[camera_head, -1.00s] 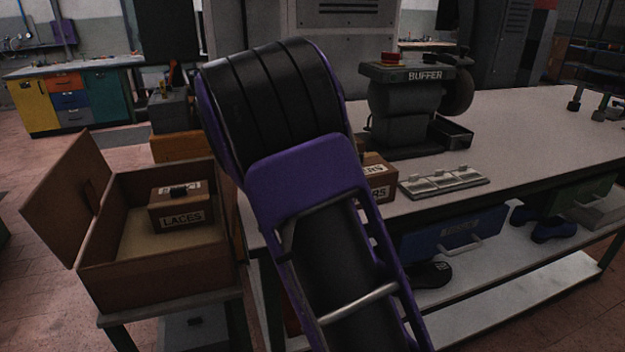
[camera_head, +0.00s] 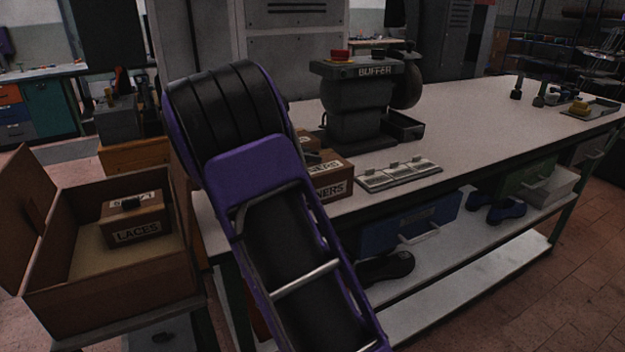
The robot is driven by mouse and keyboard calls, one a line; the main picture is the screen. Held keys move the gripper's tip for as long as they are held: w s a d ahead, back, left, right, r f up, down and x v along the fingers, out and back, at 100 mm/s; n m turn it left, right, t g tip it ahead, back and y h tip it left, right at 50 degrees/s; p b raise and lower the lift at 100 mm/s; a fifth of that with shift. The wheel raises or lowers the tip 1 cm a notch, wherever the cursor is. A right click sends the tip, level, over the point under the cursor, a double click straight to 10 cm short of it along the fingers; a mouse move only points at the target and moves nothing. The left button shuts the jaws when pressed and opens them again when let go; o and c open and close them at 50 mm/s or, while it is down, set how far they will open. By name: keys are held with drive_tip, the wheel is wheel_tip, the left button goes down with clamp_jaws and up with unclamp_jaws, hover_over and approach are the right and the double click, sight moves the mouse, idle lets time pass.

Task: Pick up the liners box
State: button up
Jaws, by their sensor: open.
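The liners box (camera_head: 334,172) is a small brown box on the near left part of the workbench (camera_head: 455,140). My arm covers its left side, so only "NERS" shows of its front label. A label and part of a dark knob show on its top. My purple and black arm stands in front of it. My gripper is not in view; the arm hides whatever lies behind it.
A buffer machine (camera_head: 358,105) stands behind the liners box. A light tray (camera_head: 398,174) lies right of it. At left, an open wooden crate (camera_head: 110,285) holds a laces box (camera_head: 137,222). The bench's right middle is clear.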

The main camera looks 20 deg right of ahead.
drive_tip(key=shift+c, duration=0.3)
clamp_jaws()
drive_tip(key=shift+r, duration=0.1)
idle(1.0)
